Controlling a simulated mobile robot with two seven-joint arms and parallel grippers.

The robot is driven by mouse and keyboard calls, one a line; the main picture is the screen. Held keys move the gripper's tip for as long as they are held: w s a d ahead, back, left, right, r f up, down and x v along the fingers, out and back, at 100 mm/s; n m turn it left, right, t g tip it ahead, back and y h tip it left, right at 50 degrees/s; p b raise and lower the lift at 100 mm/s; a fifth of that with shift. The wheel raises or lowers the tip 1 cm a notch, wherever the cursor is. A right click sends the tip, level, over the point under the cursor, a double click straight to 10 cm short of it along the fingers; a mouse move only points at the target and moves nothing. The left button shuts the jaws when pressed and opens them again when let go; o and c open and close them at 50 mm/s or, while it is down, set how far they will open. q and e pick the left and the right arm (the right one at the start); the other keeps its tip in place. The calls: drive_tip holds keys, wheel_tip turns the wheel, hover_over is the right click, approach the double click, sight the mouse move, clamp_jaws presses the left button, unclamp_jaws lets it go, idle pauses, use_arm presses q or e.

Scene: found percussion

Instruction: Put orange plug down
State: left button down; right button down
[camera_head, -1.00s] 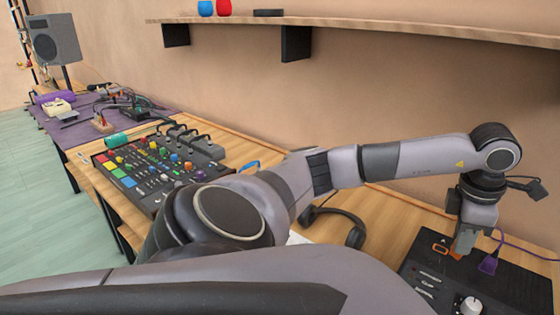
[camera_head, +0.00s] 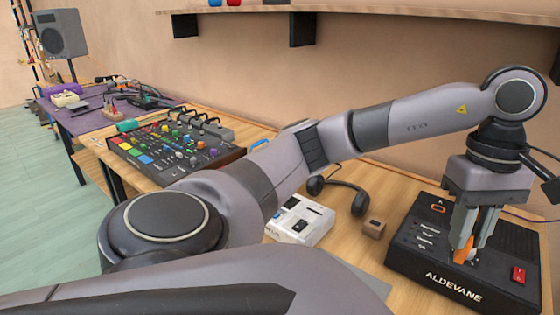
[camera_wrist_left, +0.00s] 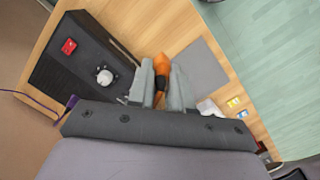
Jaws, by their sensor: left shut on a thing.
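My left gripper (camera_head: 468,248) is shut on the orange plug (camera_head: 464,256), which points downward between the fingertips. In the head view the plug overlaps the top of the black ALDEVANE box (camera_head: 412,256); I cannot tell whether it touches it. In the left wrist view the orange plug (camera_wrist_left: 162,66) sticks out beyond the fingers (camera_wrist_left: 162,88). There it appears against bare wood beside the box (camera_wrist_left: 72,73). An orange-outlined marking (camera_head: 438,208) shows on the box's top. My right gripper is not in view.
A wooden cube (camera_head: 374,228), a white device (camera_head: 300,220) and black headphones (camera_head: 360,202) lie left of the box. A colourful mixer (camera_head: 165,146) stands farther left. A purple plug (camera_wrist_left: 72,101) shows at the box's edge in the wrist view. A grey mat (camera_wrist_left: 203,68) lies nearby.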

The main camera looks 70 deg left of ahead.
use_arm(q)
drive_tip(key=shift+s+d+r+m, duration=0.2)
drive_tip(key=shift+s+d+m, duration=0.2)
drive_tip(key=shift+s+m, duration=0.15)
drive_tip(key=shift+f, duration=0.15)
wheel_tip(320, 180, down, 20)
drive_tip(key=shift+r, duration=0.1)
drive_tip(key=shift+f, duration=0.2)
drive_tip(key=c, duration=1)
unclamp_jaws()
drive_tip(key=shift+c, duration=0.2)
